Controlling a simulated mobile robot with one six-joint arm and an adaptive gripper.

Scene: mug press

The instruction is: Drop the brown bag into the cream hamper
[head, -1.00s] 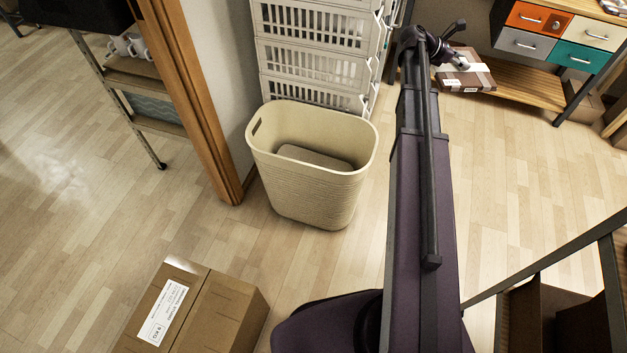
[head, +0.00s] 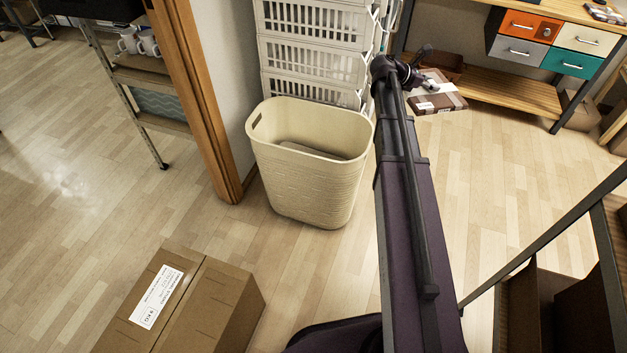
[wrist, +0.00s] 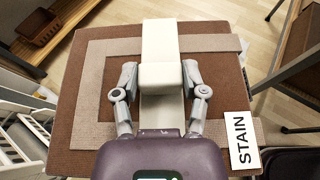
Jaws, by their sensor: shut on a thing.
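The brown bag (head: 452,106) is a flat brown piece with paler bands and a white label, in the upper right of the head view. In the wrist view the bag (wrist: 90,85) fills the middle, with a "STAIN" label at its right edge. My gripper (wrist: 160,78) is shut on its pale raised block, one finger on each side. In the head view my gripper (head: 428,84) is small and partly hidden by the bag and wrist. The cream hamper (head: 310,185) stands upright on the floor, left of my arm, its top open. The bag is beyond and right of it.
White slatted crates (head: 312,50) are stacked right behind the hamper. A wooden door frame (head: 190,90) is to its left. A cardboard box (head: 185,305) lies in front. A drawer bench (head: 520,95) with a low shelf is at the right.

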